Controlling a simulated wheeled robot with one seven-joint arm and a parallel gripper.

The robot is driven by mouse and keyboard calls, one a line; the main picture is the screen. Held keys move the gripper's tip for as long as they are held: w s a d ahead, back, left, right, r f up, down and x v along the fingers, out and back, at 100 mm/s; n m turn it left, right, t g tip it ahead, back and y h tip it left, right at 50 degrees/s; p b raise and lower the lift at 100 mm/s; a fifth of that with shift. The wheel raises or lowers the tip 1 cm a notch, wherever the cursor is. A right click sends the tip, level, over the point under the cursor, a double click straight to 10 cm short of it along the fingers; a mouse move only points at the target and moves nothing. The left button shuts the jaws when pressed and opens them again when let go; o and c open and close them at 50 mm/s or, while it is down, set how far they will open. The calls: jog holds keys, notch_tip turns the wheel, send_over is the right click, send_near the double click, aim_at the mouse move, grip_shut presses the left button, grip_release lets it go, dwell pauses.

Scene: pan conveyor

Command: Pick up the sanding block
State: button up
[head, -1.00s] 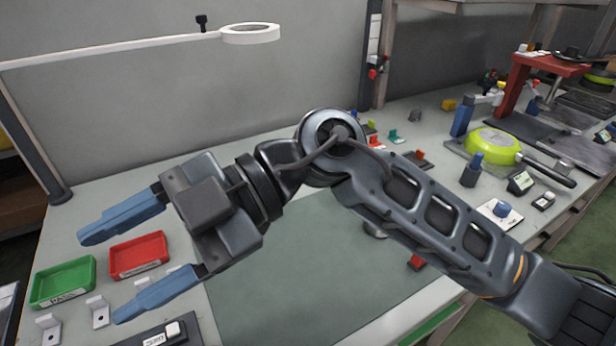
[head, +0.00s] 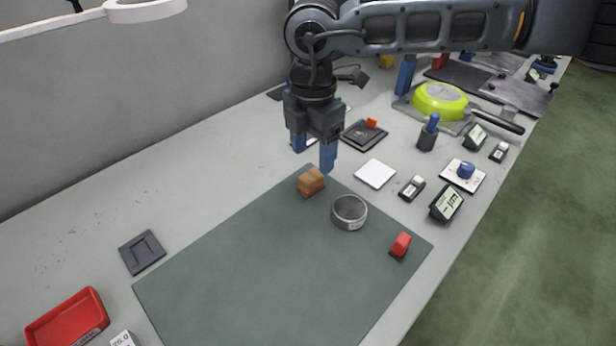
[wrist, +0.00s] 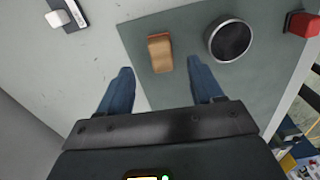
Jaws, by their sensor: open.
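The sanding block, a small tan-brown block (head: 311,182), lies on the far corner of the green mat (head: 260,270). My gripper (head: 313,158) points down above and just behind it, with its blue fingers spread and nothing between them. In the wrist view the block (wrist: 160,53) shows between and slightly beyond the open fingertips (wrist: 160,68). I see no contact between fingers and block.
A grey metal ring (head: 349,212) stands close to the right of the block. A red block on a dark base (head: 401,245) sits at the mat's right edge. A white square pad (head: 375,174) and a dark tray (head: 364,135) lie behind. The mat's left part is clear.

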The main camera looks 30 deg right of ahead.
aim_at(311, 176)
jog(key=f, duration=0.6)
jog(key=shift+s+a+f+p, duration=0.1)
jog(key=shift+a+f+p, duration=0.15)
jog(key=shift+p, duration=0.1)
jog(key=shift+c, duration=0.4)
jog(key=c, duration=1.1)
jog(key=shift+r, duration=0.15)
jog(key=r, duration=0.4)
jog(key=shift+d+r, duration=0.1)
jog(key=shift+d, duration=0.1)
jog(key=s+d+r, duration=0.1)
jog(key=d+r, duration=0.1)
jog(key=d, duration=0.1)
jog(key=s+d+r+b, duration=0.1)
jog(key=s+d+r, duration=0.1)
jog(key=d, duration=0.1)
jog(key=s+d+r, duration=0.2)
jog(key=d, duration=0.2)
jog(key=shift+s+r+b, duration=0.2)
jog(key=shift+r+b, duration=0.1)
jog(key=shift+b, duration=0.05)
